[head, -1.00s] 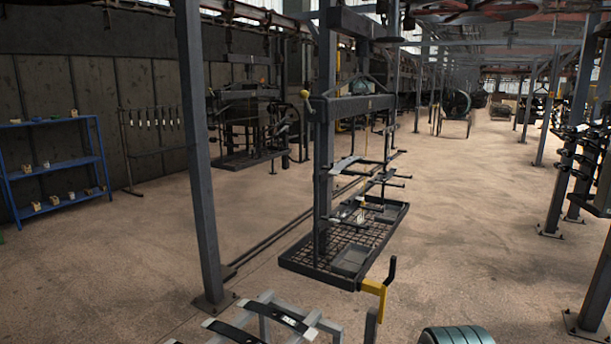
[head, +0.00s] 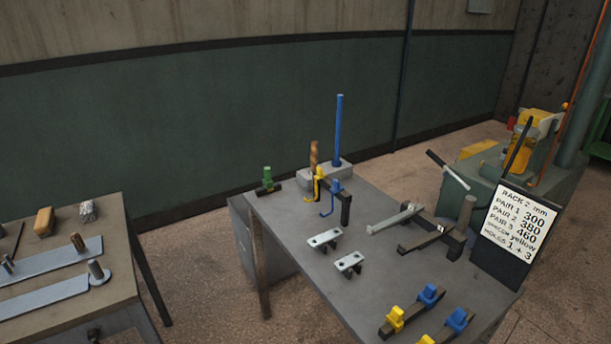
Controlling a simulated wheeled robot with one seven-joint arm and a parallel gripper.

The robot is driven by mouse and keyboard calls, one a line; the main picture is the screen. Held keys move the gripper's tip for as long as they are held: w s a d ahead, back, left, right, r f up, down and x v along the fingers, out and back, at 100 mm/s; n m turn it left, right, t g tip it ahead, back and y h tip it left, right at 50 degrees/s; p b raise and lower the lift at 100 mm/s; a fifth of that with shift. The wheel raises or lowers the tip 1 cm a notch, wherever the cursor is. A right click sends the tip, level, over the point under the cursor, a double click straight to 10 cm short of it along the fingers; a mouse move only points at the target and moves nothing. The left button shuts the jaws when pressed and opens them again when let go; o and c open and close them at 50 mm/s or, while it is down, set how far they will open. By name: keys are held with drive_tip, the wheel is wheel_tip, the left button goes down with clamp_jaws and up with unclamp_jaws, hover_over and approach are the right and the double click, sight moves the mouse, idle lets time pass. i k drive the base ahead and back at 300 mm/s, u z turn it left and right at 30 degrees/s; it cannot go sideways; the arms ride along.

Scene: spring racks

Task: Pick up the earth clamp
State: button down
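I cannot tell for sure which thing is the earth clamp. A small green piece with a dark bar at its base (head: 267,181) sits at the far left corner of the grey table (head: 300,262). Yellow and blue hooks (head: 326,195) hang by a dark upright bracket near the back edge. Two pale metal plates on dark feet (head: 324,239) lie mid-table. Dark bars with blue and yellow blocks (head: 412,308) lie at the front. My gripper is not in view.
A blue rod (head: 339,130) and a brown twisted piece (head: 314,157) stand on a grey block. A lettered sign (head: 511,226) stands at the right edge. Another bench (head: 95,302) with metal strips is at left. Floor shows between the tables.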

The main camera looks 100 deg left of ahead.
sight(269, 183)
drive_tip(key=u, duration=3.7)
drive_tip(key=k, duration=0.65)
drive_tip(key=u, duration=0.25)
drive_tip(key=i, duration=1)
drive_tip(key=u, duration=0.5)
drive_tip(key=i, duration=1.15)
drive_tip(key=z, duration=1)
drive_tip(key=i, duration=0.8)
drive_tip(key=z, duration=0.2)
